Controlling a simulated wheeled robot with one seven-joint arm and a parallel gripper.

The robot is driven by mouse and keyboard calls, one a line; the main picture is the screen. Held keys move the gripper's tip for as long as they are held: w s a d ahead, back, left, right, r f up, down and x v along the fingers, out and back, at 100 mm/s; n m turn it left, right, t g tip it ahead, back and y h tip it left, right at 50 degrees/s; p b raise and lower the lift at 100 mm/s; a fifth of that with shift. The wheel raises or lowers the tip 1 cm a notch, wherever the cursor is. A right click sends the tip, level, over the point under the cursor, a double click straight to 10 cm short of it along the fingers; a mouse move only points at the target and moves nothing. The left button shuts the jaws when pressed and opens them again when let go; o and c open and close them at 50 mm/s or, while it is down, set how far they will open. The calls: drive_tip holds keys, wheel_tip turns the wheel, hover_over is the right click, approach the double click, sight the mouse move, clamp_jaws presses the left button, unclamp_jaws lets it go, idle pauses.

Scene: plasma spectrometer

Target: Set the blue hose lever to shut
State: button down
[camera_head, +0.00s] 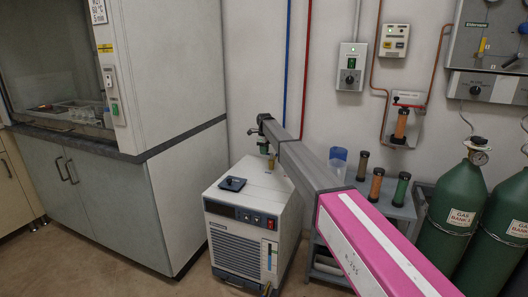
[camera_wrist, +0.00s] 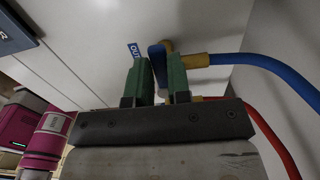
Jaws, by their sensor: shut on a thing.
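The blue lever (camera_wrist: 157,60) shows in the wrist view between the two green fingers of my gripper (camera_wrist: 160,82), which is shut on it. It sits by a brass fitting (camera_wrist: 195,60) that joins the blue hose (camera_wrist: 265,66). In the picture the lever lies roughly crosswise to the hose. A blue "OUT" label (camera_wrist: 134,50) is just left of the lever. In the head view my gripper (camera_head: 264,148) is at the back of the white chiller (camera_head: 240,238); the lever cannot be made out there.
A red hose (camera_wrist: 272,138) curves below the blue one in the wrist view. In the head view a grey cart (camera_head: 398,211) with several tubes stands right of the chiller, and green gas cylinders (camera_head: 452,225) stand further right. A fume hood cabinet (camera_head: 112,200) is at the left.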

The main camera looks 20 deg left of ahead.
drive_tip(key=shift+d, duration=0.2)
drive_tip(key=c, duration=1.1)
unclamp_jaws()
drive_tip(key=shift+o, duration=0.2)
drive_tip(key=shift+r, duration=0.1)
drive_tip(key=shift+r, duration=0.6)
wheel_tip(320, 180, up, 10)
drive_tip(key=shift+f, duration=0.2)
drive_tip(key=shift+s, duration=0.15)
